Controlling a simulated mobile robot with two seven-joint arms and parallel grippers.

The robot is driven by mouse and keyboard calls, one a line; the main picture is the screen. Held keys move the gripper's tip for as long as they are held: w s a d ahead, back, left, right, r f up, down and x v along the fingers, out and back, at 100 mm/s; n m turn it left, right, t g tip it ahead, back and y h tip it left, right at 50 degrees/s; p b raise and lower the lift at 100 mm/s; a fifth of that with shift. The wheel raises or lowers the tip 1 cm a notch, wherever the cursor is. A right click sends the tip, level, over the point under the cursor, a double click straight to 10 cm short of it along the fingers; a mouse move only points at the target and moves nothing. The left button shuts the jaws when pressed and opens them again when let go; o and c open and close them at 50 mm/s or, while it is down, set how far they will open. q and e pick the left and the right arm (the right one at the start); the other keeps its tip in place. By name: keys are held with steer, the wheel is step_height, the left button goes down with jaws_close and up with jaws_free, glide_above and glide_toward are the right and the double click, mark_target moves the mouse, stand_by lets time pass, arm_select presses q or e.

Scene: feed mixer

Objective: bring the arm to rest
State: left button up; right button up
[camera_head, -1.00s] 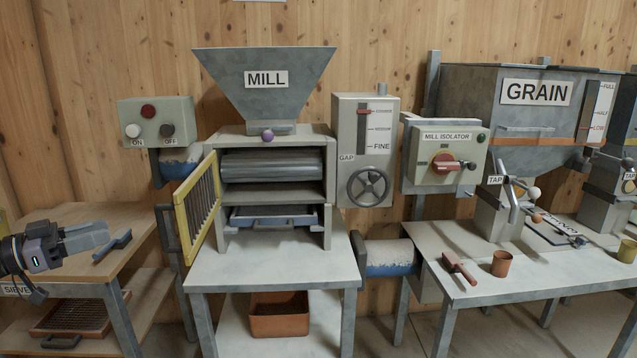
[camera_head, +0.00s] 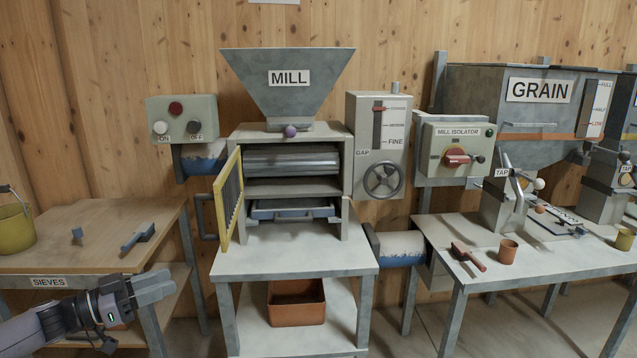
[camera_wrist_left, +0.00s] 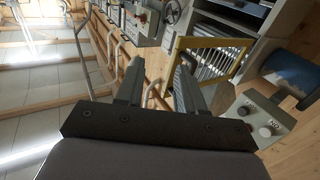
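My left gripper (camera_head: 152,288) is at the lower left of the head view, in front of the sieves table (camera_head: 72,265) and to the left of the mill table (camera_head: 290,262). In the left wrist view its two fingers (camera_wrist_left: 158,82) stand apart with nothing between them, so it is open and empty. The mill (camera_head: 290,160) stands beyond and to the right of it. Its yellow-framed guard (camera_head: 228,200) is swung open and also shows in the left wrist view (camera_wrist_left: 208,62). My right gripper is in neither view.
A yellow bucket (camera_head: 16,228) and a blue-grey handled tool (camera_head: 138,236) are on the sieves table. An orange bin (camera_head: 296,308) sits on the shelf under the mill. The grain bench (camera_head: 478,235) at the right holds a brown cup (camera_head: 507,252) and a red-handled tool (camera_head: 468,257).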

arm_select(q)
steer(key=s+d+f+n+t+y, duration=0.1)
steer(key=s+d+f+n+y, duration=0.1)
steer(key=s+d+f, duration=0.7)
steer(key=s+d+f+n+t+y, duration=0.15)
steer(key=s+d+f, duration=0.25)
steer(key=d+f, duration=0.6)
steer(key=s+a+f+n+g+y, duration=0.1)
steer(key=s+y, duration=0.3)
steer(key=s, duration=0.5)
steer(key=s+a+f+n+g+y, duration=0.2)
steer(key=s+a+f+n+y, duration=0.1)
steer(key=s, duration=0.7)
steer(key=shift+a+f+y+p, duration=0.35)
steer(key=shift+a+f+y, duration=0.25)
steer(key=shift+a+y, duration=0.2)
steer(key=shift+w+a+g, duration=0.1)
steer(key=shift+a+g, duration=0.05)
steer(key=shift+g, duration=0.1)
